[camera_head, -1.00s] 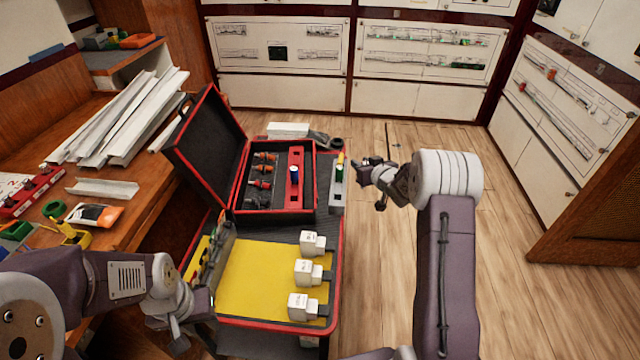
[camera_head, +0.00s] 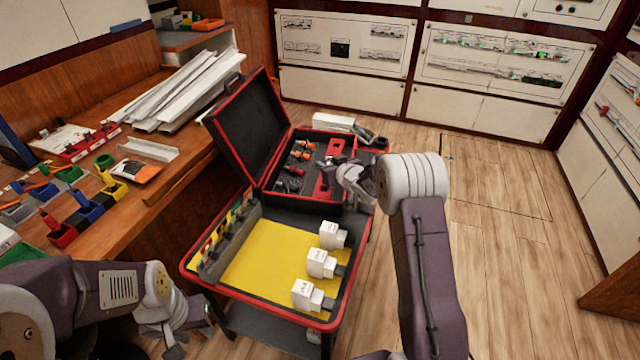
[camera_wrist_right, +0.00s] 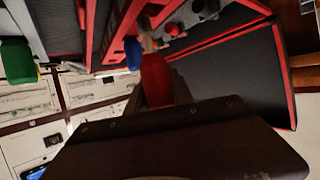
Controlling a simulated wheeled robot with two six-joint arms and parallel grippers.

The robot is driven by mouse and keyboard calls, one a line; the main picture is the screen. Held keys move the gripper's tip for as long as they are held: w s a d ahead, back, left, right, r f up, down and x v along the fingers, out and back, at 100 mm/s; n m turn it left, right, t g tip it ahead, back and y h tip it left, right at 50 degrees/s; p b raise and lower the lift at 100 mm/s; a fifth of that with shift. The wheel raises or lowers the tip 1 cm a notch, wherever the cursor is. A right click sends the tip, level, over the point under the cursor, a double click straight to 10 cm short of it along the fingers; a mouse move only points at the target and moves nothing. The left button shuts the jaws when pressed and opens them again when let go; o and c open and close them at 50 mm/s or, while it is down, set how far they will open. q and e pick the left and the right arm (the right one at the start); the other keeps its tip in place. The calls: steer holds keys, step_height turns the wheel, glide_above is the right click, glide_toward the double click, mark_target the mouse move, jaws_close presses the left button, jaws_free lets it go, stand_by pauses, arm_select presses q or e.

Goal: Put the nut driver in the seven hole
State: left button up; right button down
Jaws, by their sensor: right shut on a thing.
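My right gripper (camera_head: 350,172) is over the open case, above the red holed rack (camera_head: 323,184). In the right wrist view it is shut on a red-handled tool (camera_wrist_right: 156,82), which I take to be the nut driver. Its far end is close to the rack (camera_wrist_right: 100,28); I cannot tell whether it touches or enters a hole. A blue-handled piece (camera_wrist_right: 133,53) is beside it. The hole numbers are not readable. In the head view the held tool is hidden by the gripper. My left gripper (camera_head: 190,333) is low at the left of the cart, its fingers unclear.
A green-handled piece (camera_wrist_right: 17,62) shows in the wrist view. White blocks (camera_head: 321,263) stand on the yellow mat (camera_head: 265,262). The floor at right is clear.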

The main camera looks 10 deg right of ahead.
mark_target(320, 183)
steer(key=shift+w+a+f, duration=0.65)
steer(key=shift+w+a, duration=0.05)
steer(key=shift+w, duration=0.25)
step_height(320, 183, down, 4)
steer(key=b, duration=0.2)
steer(key=shift+f+b, duration=0.15)
steer(key=shift+b, duration=0.15)
steer(key=c, duration=1.4)
jaws_free()
steer(key=shift+s+r, duration=0.1)
steer(key=shift+r, duration=0.15)
steer(key=p+v, duration=0.3)
steer(key=v, duration=0.9)
steer(key=shift+f, duration=0.1)
